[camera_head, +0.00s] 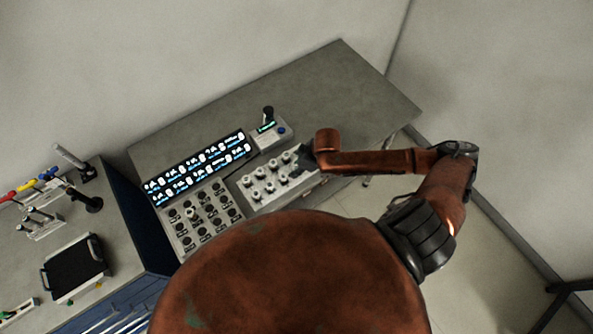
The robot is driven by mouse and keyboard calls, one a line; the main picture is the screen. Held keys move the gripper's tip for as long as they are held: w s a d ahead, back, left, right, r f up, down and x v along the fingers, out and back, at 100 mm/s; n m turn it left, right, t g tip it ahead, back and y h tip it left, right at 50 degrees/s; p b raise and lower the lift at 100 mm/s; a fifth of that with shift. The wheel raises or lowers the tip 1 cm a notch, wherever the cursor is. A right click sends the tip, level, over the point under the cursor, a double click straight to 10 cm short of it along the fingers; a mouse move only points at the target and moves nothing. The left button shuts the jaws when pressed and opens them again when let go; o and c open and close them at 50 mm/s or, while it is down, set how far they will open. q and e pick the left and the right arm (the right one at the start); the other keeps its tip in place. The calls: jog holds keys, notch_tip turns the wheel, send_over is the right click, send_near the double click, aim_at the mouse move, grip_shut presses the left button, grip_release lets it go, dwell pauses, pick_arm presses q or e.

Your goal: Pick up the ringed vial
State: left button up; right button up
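A pale rack (258,203) on the grey bench holds several light-coloured vials (271,187) in rows. I cannot tell at this size which of them carries a ring. My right arm reaches in from the right, and my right gripper (304,163) is a small dark shape at the rack's right end, pointing down. It is close to the vials at that end; whether it touches one does not show. My wrist hides part of it, so its fingers cannot be made out. My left gripper is out of view.
A panel with dark round sockets (203,218) and a lit display (197,168) stand left of the rack. A small instrument (268,133) with a black top is behind it. The bench (350,95) is clear at right. A side counter holds a black-topped tray (75,268).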

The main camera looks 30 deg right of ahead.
jog(key=shift+f, duration=0.15)
jog(key=shift+c, duration=0.6)
grip_shut()
